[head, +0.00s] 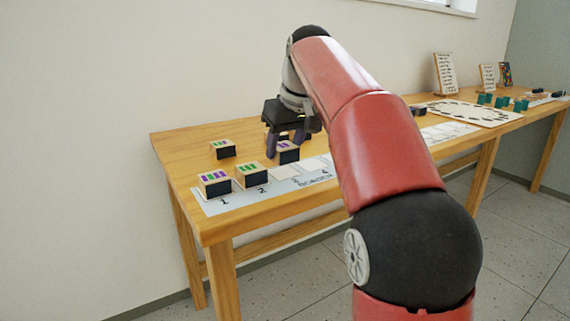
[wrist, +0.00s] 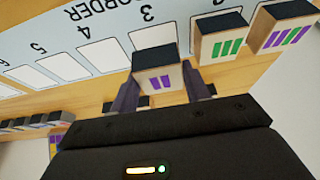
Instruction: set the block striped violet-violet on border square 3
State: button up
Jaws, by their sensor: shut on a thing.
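My gripper (head: 288,146) is shut on a pale wooden block with a dark top or side and two violet stripes. This violet-violet block (head: 286,153) shows between both fingers in the wrist view (wrist: 158,80). It is beside the near edge of border square 3 (wrist: 155,35) in the wrist view, overlapping it in the picture. In the head view, square 3 (head: 285,173) looks bare, just in front of the block. I cannot tell how high the block is above the table.
A green-striped block (head: 251,175) stands on square 2, and a violet-and-green block (head: 214,184) on square 1. Another striped block (head: 222,149) lies behind the border strip (head: 235,203). Square 4 (head: 315,163) is bare. Other blocks and a white board (head: 470,113) are farther right.

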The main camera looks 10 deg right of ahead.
aim_at(288, 148)
jog(key=shift+f+b, duration=0.35)
jog(key=shift+f, duration=1.05)
jog(key=shift+f, duration=0.2)
jog(key=o, duration=1)
jog(key=shift+s+r, duration=0.1)
jog(key=shift+r, duration=0.5)
jog(key=p+v, duration=0.4)
jog(key=v, duration=0.7)
jog(key=shift+r, duration=0.1)
